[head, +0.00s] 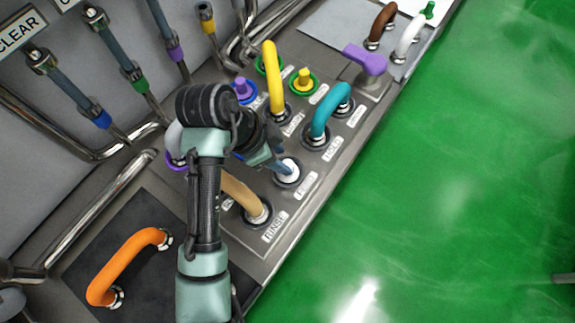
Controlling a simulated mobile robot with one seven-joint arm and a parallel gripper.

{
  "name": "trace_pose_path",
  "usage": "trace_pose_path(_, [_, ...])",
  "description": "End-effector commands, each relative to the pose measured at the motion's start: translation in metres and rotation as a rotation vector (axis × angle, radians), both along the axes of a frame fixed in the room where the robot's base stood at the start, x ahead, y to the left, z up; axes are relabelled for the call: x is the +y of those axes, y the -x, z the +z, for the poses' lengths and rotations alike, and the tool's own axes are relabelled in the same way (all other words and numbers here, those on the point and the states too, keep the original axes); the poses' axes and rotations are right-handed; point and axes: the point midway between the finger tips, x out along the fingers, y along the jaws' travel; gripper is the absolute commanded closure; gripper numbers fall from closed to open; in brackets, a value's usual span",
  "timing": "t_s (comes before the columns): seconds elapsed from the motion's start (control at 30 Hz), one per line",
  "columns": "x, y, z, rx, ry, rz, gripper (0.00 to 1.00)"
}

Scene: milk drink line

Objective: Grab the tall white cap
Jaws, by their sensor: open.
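A whitish upright cap (287,170) stands in a dark-ringed socket on the steel panel, just right of centre; I take it for the tall white cap. My gripper (273,163) is open beside its upper left. The fingers reach down toward the cap and overlap it in this view. I cannot tell whether they touch it or are around it. My wrist hides the panel just left of there.
Close by are a teal bent hose (321,116), a tan hose (240,194) and a yellow hose (270,75). A purple handle (366,60) stands farther back. An orange hose (128,262) is front left. Pipes run along the wall.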

Motion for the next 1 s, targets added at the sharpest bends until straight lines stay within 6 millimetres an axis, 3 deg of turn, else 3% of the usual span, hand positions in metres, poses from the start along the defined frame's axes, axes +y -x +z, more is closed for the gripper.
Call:
trace_pose_path(0.3, [-0.013,-0.001,-0.04,0.002,0.001,0.001,0.54])
trace_pose_path(0.6, [-0.016,-0.002,-0.046,0.0,0.0,0.0,0.54])
trace_pose_path(0.87, [-0.015,-0.002,-0.046,0.0,0.0,0.001,0.99])
trace_pose_path(1.0, [-0.015,-0.002,-0.046,0.0,0.0,0.001,1.0])
